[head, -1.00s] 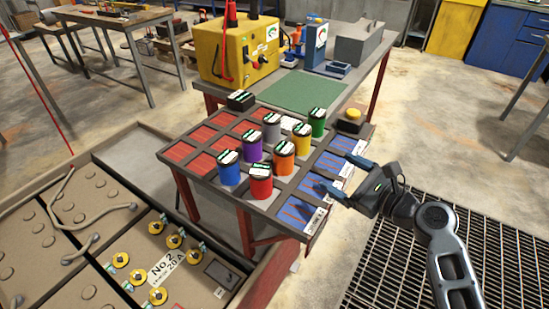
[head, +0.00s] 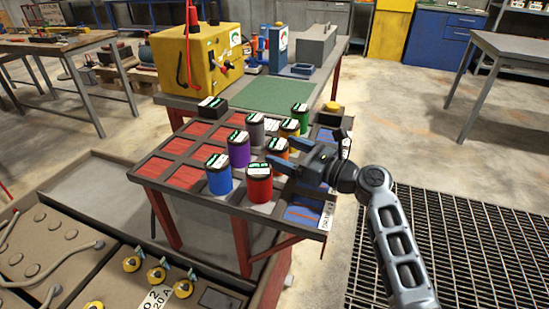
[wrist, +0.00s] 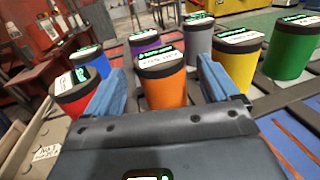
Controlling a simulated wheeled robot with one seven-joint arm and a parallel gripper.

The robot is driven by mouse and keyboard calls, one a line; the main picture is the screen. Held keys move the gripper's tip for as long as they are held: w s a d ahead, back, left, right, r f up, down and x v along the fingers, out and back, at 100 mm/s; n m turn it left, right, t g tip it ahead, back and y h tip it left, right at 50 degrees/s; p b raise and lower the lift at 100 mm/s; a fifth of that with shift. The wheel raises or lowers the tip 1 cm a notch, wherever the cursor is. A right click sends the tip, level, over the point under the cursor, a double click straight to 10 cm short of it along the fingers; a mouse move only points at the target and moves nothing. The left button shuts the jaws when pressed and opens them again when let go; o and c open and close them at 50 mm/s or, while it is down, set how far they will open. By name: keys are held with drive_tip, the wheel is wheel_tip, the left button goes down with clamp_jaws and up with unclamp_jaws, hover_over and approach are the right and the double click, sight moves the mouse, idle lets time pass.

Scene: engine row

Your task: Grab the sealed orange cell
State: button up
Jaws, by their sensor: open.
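The orange cell (wrist: 163,90) has a black lid with a white and green label and stands upright among other coloured cells. In the head view the orange cell (head: 278,148) is partly hidden by my gripper (head: 287,157). My gripper is open and level, with its blue fingers pointing at this cell. In the wrist view the cell shows between the two fingers of my gripper (wrist: 160,78), with a gap on each side. I cannot tell how deep between them it stands. The lid's label is too small to read.
Close around stand the red (head: 259,184), blue (head: 219,177), purple (head: 239,152), grey (head: 256,130), yellow (head: 289,127) and green (head: 300,117) cells. In the wrist view the yellow cell (wrist: 238,68) is close beside the right finger. The rack (head: 190,153) has empty red squares at left.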

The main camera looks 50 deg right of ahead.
sight(271, 146)
drive_tip(key=w, duration=0.4)
drive_tip(key=shift+w+a+f, duration=0.25)
drive_tip(key=shift+w, duration=0.15)
drive_tip(key=shift+c, duration=0.3)
drive_tip(key=c, duration=1.3)
drive_tip(key=shift+r, duration=0.1)
drive_tip(key=shift+c, duration=0.7)
